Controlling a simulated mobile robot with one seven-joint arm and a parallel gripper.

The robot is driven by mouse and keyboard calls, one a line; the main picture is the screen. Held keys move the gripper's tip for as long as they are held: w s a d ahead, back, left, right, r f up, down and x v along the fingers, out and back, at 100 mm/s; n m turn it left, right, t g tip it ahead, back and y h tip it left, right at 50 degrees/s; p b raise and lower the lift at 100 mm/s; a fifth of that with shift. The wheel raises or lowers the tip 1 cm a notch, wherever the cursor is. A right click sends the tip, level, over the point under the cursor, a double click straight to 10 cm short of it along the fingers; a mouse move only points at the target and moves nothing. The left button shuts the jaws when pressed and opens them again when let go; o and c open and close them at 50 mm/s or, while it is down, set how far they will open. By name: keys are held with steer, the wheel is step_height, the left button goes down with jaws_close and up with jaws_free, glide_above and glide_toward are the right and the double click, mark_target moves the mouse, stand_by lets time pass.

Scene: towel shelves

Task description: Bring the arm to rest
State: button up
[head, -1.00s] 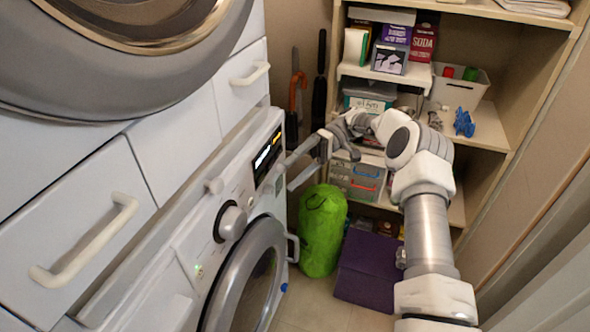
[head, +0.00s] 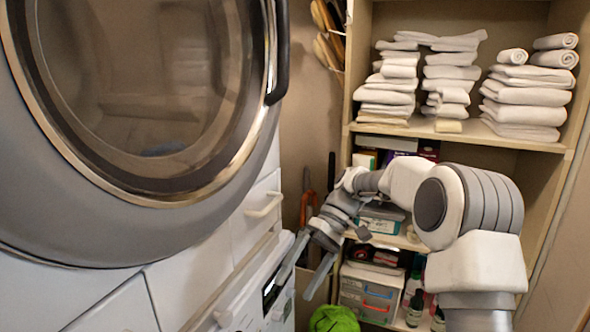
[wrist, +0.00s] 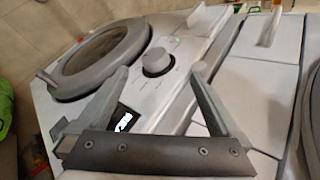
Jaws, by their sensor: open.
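My gripper (head: 305,272) is open and empty in the head view, at the end of my bent arm. Its fingers point down and to the left, near the control panel of the lower washing machine (head: 272,290). In the wrist view my gripper (wrist: 160,88) shows with its two fingers spread wide and nothing between them. Beyond the fingers, the wrist view shows the washing machine (wrist: 185,60) with its round door, a dial and a lit display. I cannot tell the exact gap between the fingers and the machine front.
A round-doored upper machine (head: 150,90) fills the left. A wooden shelf unit (head: 490,142) holds folded white towels (head: 525,95), boxes and bottles at the back right. A green bag (head: 333,319) stands below. A white drawer handle (head: 263,205) juts out near the arm.

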steer(key=s+d+r+m+t+h+p, duration=0.3)
steer(key=s+d+r+t, duration=0.3)
steer(key=s, duration=0.5)
steer(key=s+d+r+m+t+h+p, duration=0.3)
steer(key=s+d+r+t, duration=0.3)
steer(key=s, duration=0.5)
step_height(320, 180, up, 2)
steer(key=shift+d+m+t+h+p, duration=0.3)
steer(key=shift+d+m+t+p, duration=0.1)
steer(key=shift+d+p, duration=0.2)
steer(key=shift+a, duration=0.1)
